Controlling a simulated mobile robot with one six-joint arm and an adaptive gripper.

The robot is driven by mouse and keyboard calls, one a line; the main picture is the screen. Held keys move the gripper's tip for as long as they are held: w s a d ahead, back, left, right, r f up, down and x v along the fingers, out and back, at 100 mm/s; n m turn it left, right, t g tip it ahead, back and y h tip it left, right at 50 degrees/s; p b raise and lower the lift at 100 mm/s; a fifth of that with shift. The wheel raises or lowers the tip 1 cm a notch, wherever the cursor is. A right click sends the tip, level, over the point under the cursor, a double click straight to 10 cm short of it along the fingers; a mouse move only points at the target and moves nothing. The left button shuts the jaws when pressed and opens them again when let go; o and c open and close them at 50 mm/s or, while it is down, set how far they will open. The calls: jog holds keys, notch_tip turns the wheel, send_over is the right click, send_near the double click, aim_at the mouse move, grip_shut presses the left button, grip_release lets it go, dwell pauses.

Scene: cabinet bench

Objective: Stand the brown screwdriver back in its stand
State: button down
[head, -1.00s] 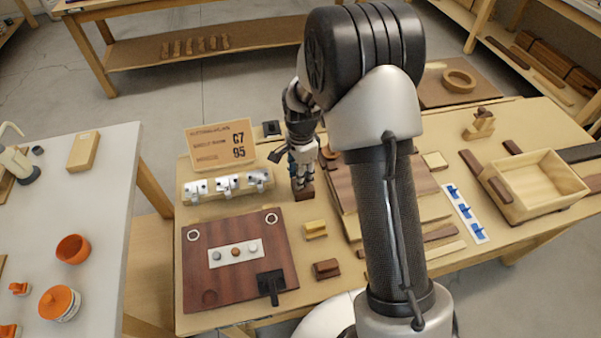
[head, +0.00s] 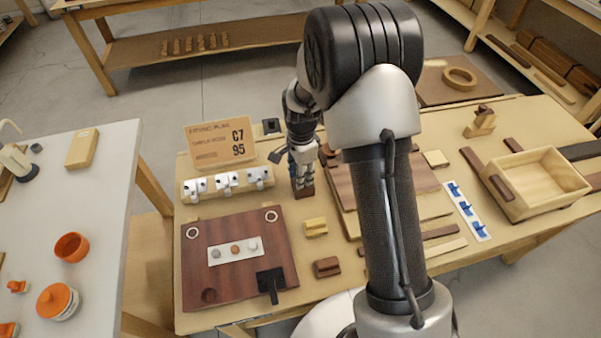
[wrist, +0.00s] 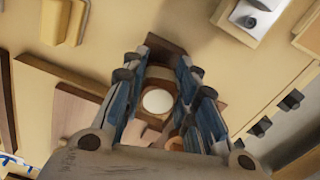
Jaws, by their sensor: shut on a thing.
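My gripper (head: 303,184) points down over the back middle of the bench. In the wrist view my gripper (wrist: 163,62) is shut on the brown screwdriver, whose pale round end (wrist: 157,101) faces the camera between the fingers. The shaft and tip are hidden below the handle. A dark brown block (head: 306,194), which looks like the stand, is right under the fingertips in the head view; it also shows beyond them in the wrist view (wrist: 167,46). I cannot tell whether the screwdriver is in the stand.
A white-fitted wooden rack (head: 197,198) and a printed card (head: 219,143) stand left of my gripper. A dark red-brown board (head: 205,270) lies in front-left. A yellow block (head: 315,227) and a brown block (head: 327,267) lie nearer. A wooden tray (head: 536,180) is at right.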

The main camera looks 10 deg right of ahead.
jog(key=c, duration=1.2)
grip_release()
jog(key=shift+o, duration=0.5)
jog(key=o, duration=0.3)
jog(key=shift+r+p, duration=2.85)
jog(key=shift+r, duration=0.9)
